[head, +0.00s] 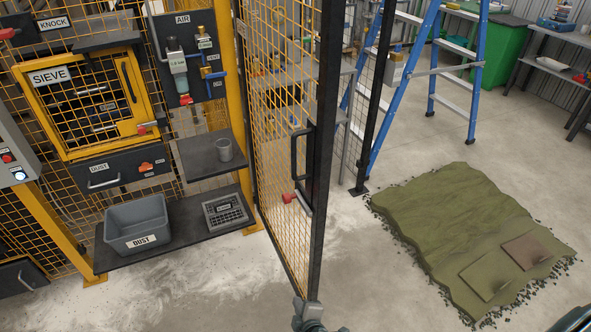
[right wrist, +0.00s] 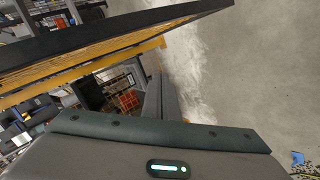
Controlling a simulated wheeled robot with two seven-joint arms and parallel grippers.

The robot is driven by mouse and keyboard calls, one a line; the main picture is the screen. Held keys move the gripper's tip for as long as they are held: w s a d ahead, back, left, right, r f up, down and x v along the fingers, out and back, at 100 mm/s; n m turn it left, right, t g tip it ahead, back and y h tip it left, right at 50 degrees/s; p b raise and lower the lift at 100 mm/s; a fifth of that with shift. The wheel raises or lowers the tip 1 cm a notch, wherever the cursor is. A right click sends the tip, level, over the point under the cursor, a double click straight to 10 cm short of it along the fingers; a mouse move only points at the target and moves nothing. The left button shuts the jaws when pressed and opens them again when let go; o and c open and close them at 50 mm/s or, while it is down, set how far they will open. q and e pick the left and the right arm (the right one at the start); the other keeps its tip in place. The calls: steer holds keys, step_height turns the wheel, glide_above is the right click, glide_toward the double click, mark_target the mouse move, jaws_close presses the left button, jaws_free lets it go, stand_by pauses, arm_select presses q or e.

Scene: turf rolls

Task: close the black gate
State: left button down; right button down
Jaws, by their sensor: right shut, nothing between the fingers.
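The black gate (head: 320,150) has a black frame filled with yellow wire mesh. It stands open in the middle of the head view, its free edge swung out towards me. A black handle (head: 295,155) and a red-knobbed latch (head: 289,198) sit near that edge. A black post (head: 375,90) stands apart, behind and to the right. My right gripper (head: 309,313) is shut and empty at the bottom of the head view, close to the gate's lower free end; whether it touches is unclear. The gate's dark frame (right wrist: 110,42) crosses the right wrist view close by. My left gripper is not visible.
A sieve station with a grey dust bin (head: 137,222) on a low shelf is left of the gate. A blue ladder (head: 400,85) stands behind. A turf sheet (head: 440,225) lies on the floor at right. Floor between the gate and turf is clear.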

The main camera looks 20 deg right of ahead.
steer(key=w+r+n+t+h, duration=0.1)
steer(key=w+r+t, duration=0.1)
steer(key=r, duration=1)
steer(key=w+r+n+t+h+p, duration=0.1)
steer(key=w+r, duration=0.3)
steer(key=r, duration=0.8)
steer(key=w+r+n+t+h+p, duration=0.1)
steer(key=w+r+t, duration=0.2)
steer(key=r, duration=0.9)
steer(key=shift+w+d+r+t, duration=0.25)
steer(key=shift+d+r+t, duration=0.05)
steer(key=shift+d+t, duration=0.1)
steer(key=shift+a, duration=0.1)
